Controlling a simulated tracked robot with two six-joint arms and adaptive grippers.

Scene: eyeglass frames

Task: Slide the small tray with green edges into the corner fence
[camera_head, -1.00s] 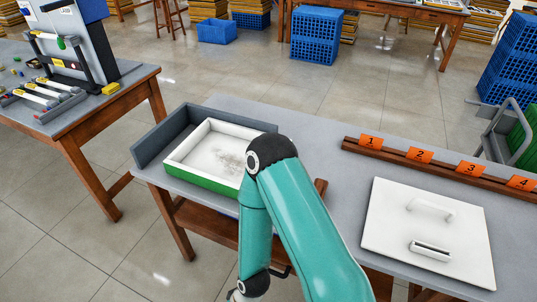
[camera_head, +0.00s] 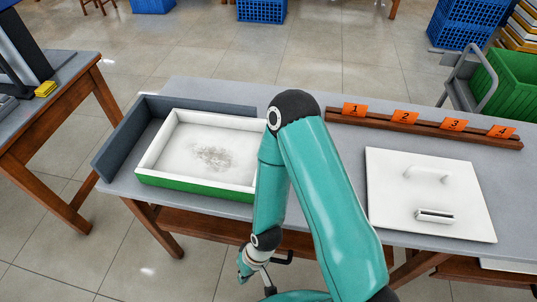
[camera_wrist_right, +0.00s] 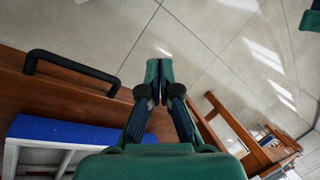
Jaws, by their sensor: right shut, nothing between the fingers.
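In the head view the small white tray (camera_head: 160,181) has a green front edge and a grey smudge on its floor. It lies on the grey table beside the dark grey corner fence (camera_head: 118,150), whose walls run along its left and back. A strip shows between the tray and the left wall; the back gap is hard to judge. My right arm covers the tray's right end. My right gripper shows in the wrist view (camera_wrist_right: 158,70), shut and empty, in front of the table's wooden side and over the floor. My left gripper is out of view.
A white lidded panel (camera_head: 400,195) lies on the table's right. Behind it runs a brown rail (camera_head: 470,138) with orange number tags. A black handle (camera_wrist_right: 72,66) sticks out beside my right gripper. Bare tabletop (camera_head: 330,150) lies between the arm and the panel.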

